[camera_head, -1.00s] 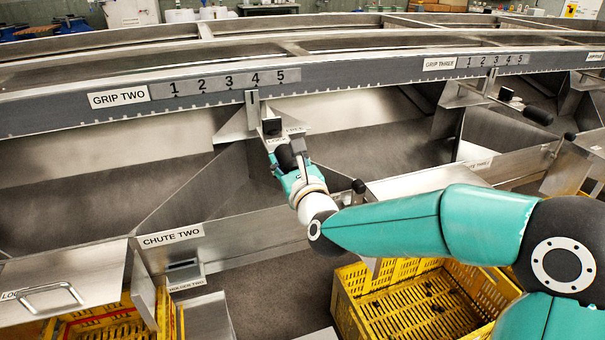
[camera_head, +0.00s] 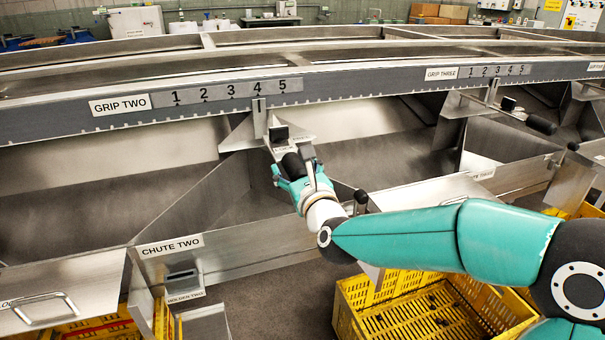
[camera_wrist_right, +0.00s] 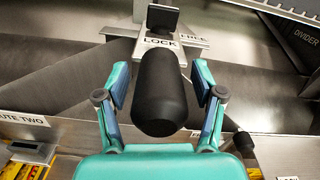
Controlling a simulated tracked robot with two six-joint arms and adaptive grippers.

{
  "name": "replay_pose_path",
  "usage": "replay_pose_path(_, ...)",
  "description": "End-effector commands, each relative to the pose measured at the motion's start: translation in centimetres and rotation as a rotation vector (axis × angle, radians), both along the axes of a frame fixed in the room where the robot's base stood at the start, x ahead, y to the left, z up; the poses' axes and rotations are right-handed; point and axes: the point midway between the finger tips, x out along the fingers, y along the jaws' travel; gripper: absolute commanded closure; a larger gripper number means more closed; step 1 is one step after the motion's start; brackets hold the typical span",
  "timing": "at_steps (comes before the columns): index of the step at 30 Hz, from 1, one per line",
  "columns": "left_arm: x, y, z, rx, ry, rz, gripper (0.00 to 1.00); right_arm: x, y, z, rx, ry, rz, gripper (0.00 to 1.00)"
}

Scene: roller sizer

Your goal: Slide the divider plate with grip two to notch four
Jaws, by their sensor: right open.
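The divider plate (camera_head: 237,135) hangs from the grey rail under the GRIP TWO label, and its upright tab (camera_head: 259,112) stands at about number 4 of the notch scale (camera_head: 230,92). Its black handle (camera_wrist_right: 162,95) points toward me. A black square piece (camera_wrist_right: 163,19) stands just behind the word LOCK, left of FREE; it also shows in the head view (camera_head: 279,134). My right gripper (camera_wrist_right: 164,92) is open, one finger on each side of the handle, with visible gaps. It also shows in the head view (camera_head: 298,168). My left gripper is out of view.
The GRIP THREE divider with a black handle (camera_head: 541,125) is to the right. CHUTE TWO (camera_head: 171,246) is lower left, with HOLDER TWO (camera_head: 184,281) below it. A yellow crate (camera_head: 350,318) stands below my right arm. A black knob (camera_head: 361,197) sits near my wrist.

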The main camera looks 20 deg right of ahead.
Motion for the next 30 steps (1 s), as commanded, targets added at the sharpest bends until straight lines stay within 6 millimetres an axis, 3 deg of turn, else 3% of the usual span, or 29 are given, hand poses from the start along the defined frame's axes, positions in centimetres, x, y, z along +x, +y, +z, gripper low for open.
replay_pose_path(5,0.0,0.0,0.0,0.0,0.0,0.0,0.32,-1.6,0.2,0.1,0.0,-0.001,0.001,0.32)
replay_pose_path(19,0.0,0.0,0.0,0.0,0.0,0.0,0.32,-10.2,1.0,0.0,0.0,-0.003,0.003,0.32)
replay_pose_path(24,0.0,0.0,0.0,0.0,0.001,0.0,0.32,-11.7,1.1,0.0,0.0,-0.002,0.0,0.32)
replay_pose_path(30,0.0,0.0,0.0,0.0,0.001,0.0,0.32,-11.9,1.1,-0.1,0.0,-0.001,0.0,0.32)
